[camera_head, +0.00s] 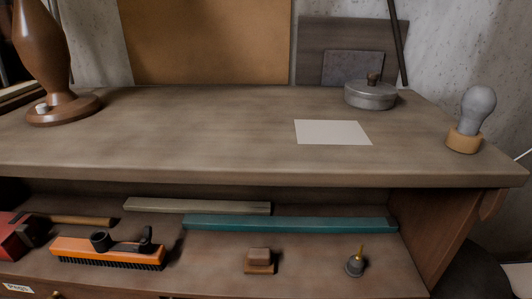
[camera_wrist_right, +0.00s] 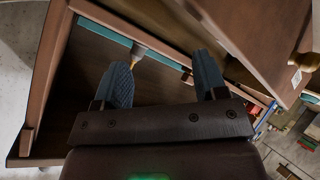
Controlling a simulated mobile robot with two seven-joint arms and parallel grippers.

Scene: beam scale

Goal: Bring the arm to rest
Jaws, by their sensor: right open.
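My right gripper (camera_wrist_right: 162,78) shows in the right wrist view, with its two blue-grey padded fingers wide apart and nothing between the pads. Beyond its left finger is a small grey piece with a yellow tip (camera_wrist_right: 139,50), apart from the pads as far as I can tell. That piece, with its brass-coloured stem, appears to be the one on the lower shelf in the head view (camera_head: 355,264). A long teal bar (camera_head: 290,223) lies on that shelf and also shows in the wrist view (camera_wrist_right: 100,31). Neither gripper shows in the head view.
The tabletop (camera_head: 200,130) is mostly clear. It holds a white sheet (camera_head: 333,132), a lidded metal pot (camera_head: 370,96), a grey bulb shape on a wooden ring (camera_head: 466,140) and a turned wooden stand (camera_head: 62,108). The shelf also holds an orange brush-like tool (camera_head: 108,250) and a brown block (camera_head: 259,258).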

